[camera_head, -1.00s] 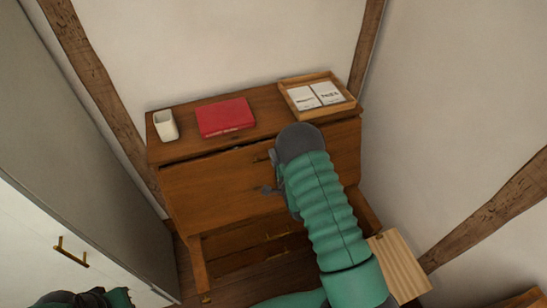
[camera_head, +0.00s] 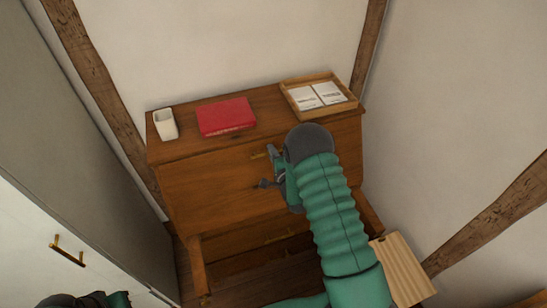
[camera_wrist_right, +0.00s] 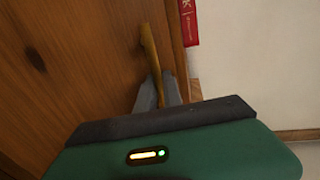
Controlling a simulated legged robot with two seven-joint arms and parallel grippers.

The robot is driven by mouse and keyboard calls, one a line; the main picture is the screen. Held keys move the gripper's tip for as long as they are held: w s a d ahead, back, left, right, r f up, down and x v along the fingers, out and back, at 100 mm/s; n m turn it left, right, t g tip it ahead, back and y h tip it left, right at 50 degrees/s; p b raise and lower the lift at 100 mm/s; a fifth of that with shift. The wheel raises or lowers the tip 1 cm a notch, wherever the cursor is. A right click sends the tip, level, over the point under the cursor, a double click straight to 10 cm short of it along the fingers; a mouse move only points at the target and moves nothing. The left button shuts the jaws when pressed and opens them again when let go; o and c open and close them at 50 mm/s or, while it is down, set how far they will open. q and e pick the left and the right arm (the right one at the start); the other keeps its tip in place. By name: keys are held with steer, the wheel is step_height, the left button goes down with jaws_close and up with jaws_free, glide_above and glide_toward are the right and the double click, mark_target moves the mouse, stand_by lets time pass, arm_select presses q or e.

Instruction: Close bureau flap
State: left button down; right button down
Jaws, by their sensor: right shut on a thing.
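The wooden bureau (camera_head: 190,144) stands against the back wall. Its front flap (camera_head: 205,190) is upright, and its top edge looks flush with the bureau top, with no dark gap visible. My right gripper (camera_head: 268,170) is at the upper middle of the flap, partly hidden by my own wrist. In the right wrist view its fingers (camera_wrist_right: 158,92) are shut on the brass flap handle (camera_wrist_right: 148,45). The handle's end shows beyond the fingertips. Part of my left arm shows at the bottom left edge, but its fingers do not show.
A white cabinet with a brass handle (camera_head: 68,251) is at left. A light wooden surface (camera_head: 402,270) lies right of my right arm.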

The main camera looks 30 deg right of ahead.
steer(key=c, duration=1.5)
jaws_free()
steer(key=shift+f, duration=0.1)
steer(key=v, duration=1.6)
steer(key=shift+s+b, duration=0.3)
